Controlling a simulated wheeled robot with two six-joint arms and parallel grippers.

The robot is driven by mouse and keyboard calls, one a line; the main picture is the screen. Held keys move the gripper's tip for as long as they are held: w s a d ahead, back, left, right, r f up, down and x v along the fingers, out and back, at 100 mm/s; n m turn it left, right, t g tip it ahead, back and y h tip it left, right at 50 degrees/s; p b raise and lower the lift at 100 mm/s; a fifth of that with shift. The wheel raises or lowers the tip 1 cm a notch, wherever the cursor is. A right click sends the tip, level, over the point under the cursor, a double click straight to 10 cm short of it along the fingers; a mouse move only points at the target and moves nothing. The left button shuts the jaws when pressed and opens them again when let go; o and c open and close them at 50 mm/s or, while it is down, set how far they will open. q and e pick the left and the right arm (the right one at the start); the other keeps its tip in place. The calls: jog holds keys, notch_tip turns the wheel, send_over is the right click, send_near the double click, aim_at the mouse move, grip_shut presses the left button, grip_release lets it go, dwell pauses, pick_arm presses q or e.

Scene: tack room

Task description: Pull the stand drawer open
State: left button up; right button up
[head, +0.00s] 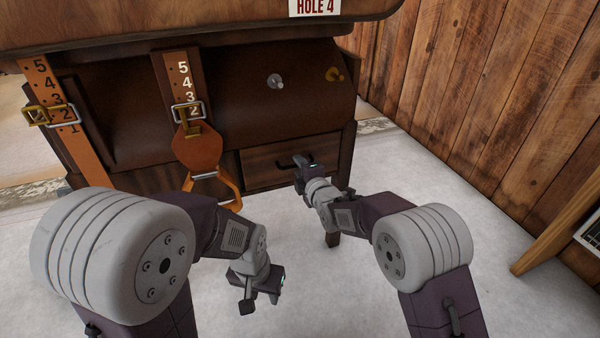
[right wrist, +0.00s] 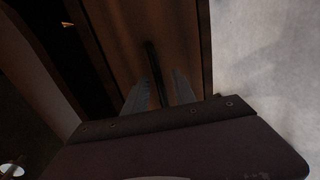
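The stand drawer (head: 262,176) is a brown wooden front low on the right side of the dark stand; it looks flush with the stand in the head view. Its dark bar handle (head: 287,161) is partly hidden by my right gripper (head: 301,165). In the right wrist view, the handle (right wrist: 153,68) runs between the two grey fingers of my right gripper (right wrist: 160,90). The fingers stand apart, with a gap showing beside the handle, so they are around it and not closed on it. My left gripper (head: 260,300) is open and empty, low over the pale floor.
Two numbered leather straps with buckles (head: 188,112) hang on the stand; an orange stirrup piece (head: 200,150) hangs left of the drawer. A plank wall (head: 500,100) stands at right. The floor (head: 400,170) before the stand is clear.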

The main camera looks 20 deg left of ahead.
grip_shut()
dwell(1.4)
